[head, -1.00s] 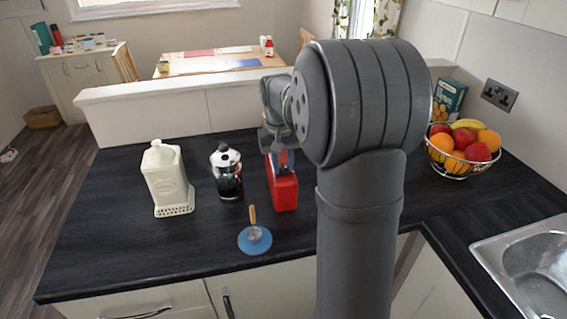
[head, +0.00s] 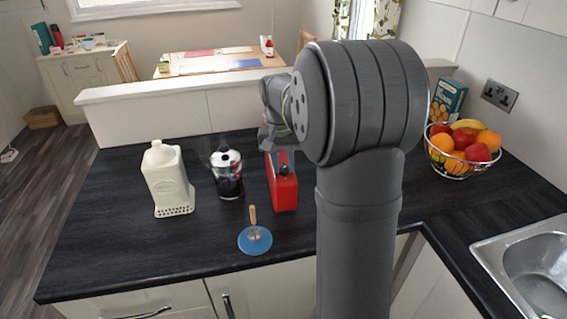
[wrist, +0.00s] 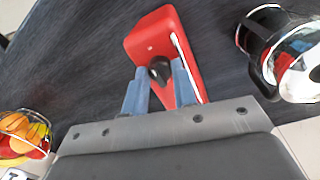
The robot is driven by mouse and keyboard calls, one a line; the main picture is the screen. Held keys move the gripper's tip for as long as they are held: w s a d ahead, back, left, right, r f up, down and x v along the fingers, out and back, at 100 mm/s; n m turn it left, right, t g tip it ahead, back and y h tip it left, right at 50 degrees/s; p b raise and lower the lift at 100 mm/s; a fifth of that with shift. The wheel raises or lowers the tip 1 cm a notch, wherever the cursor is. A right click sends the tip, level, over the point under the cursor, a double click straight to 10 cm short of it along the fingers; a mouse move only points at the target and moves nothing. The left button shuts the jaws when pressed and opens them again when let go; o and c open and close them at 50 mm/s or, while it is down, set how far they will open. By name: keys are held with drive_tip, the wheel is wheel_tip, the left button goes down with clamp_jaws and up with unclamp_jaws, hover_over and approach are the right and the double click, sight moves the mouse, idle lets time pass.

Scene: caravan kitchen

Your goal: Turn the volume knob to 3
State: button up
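A red box-shaped device (head: 283,191), likely the radio, stands on the dark worktop, partly behind my gripper in the head view. In the wrist view the red device (wrist: 152,40) fills the upper middle, with a pale strip along one edge. A round black knob (wrist: 160,70) sits on its face; no scale or number is readable. My gripper (wrist: 160,68) has its two blue fingers on either side of the knob, with narrow gaps showing beside it. In the head view my gripper (head: 283,158) is at the device's upper part, and its fingertips are hard to make out.
A glass coffee press (head: 228,175) stands close left of the device, with a cream canister (head: 168,180) farther left. A blue disc with a wooden-handled tool (head: 254,239) lies in front. A fruit basket (head: 462,158) is at right. The front left worktop is clear.

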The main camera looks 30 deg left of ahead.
drive_tip(key=o, duration=0.4)
drive_tip(key=shift+o, duration=0.2)
wheel_tip(320, 180, up, 17)
drive_tip(key=a, duration=0.1)
drive_tip(key=shift+s+r, duration=0.2)
drive_tip(key=shift+s, duration=0.1)
drive_tip(key=f, duration=1.1)
drive_tip(key=d+f, duration=0.1)
drive_tip(key=f, duration=0.5)
drive_tip(key=shift+w+f, duration=0.25)
drive_tip(key=shift+w, duration=0.05)
